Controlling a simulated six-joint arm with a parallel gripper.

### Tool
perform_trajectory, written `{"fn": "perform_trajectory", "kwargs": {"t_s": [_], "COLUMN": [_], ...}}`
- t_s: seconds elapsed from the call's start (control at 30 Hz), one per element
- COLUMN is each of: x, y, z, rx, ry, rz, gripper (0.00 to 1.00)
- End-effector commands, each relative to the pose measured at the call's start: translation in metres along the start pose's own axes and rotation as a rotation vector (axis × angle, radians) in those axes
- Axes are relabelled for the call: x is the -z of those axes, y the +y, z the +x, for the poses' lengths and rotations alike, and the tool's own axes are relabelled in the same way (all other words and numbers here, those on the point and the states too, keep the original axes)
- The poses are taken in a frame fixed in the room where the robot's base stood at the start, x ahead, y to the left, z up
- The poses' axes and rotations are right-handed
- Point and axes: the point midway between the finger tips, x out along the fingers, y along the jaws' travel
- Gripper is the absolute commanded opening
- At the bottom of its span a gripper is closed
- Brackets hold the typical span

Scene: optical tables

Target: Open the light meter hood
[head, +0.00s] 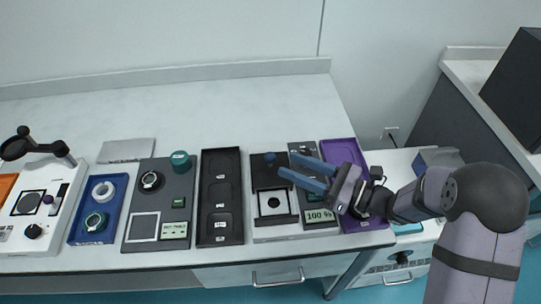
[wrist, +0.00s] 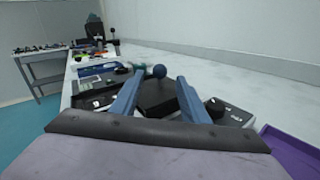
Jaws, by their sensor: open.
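The light meter has a pale front base (head: 274,231) with a white square and dark spot (head: 273,203), which show uncovered. Its black hood (head: 268,178) is at the back of the base, with a round blue knob (head: 270,156) at its far edge. I cannot tell the hood's exact tilt. My gripper (head: 287,164) is open and empty, reaching in from the right with its blue fingertips close to the knob. In the wrist view, the black hood (wrist: 155,97) shows between the fingers, and the knob (wrist: 159,71) lies just beyond the fingertips. I see no contact.
A grey panel with a 100 % display (head: 319,216) and a purple tray (head: 338,151) lie right of the meter, under my arm. A black tray with several compartments (head: 207,160) stands close on the left. The bench behind (head: 230,110) is clear.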

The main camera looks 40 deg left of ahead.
Motion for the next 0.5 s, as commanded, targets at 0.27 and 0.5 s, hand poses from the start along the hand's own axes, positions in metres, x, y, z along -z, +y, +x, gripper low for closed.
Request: {"fn": "perform_trajectory", "kwargs": {"t_s": [0.27, 0.5], "x": [-0.001, -0.001], "y": [0.002, 0.001], "z": [0.025, 0.056], "rx": [-0.004, -0.004], "ry": [0.001, 0.001], "rz": [0.002, 0.003], "gripper": [0.41, 0.41]}}
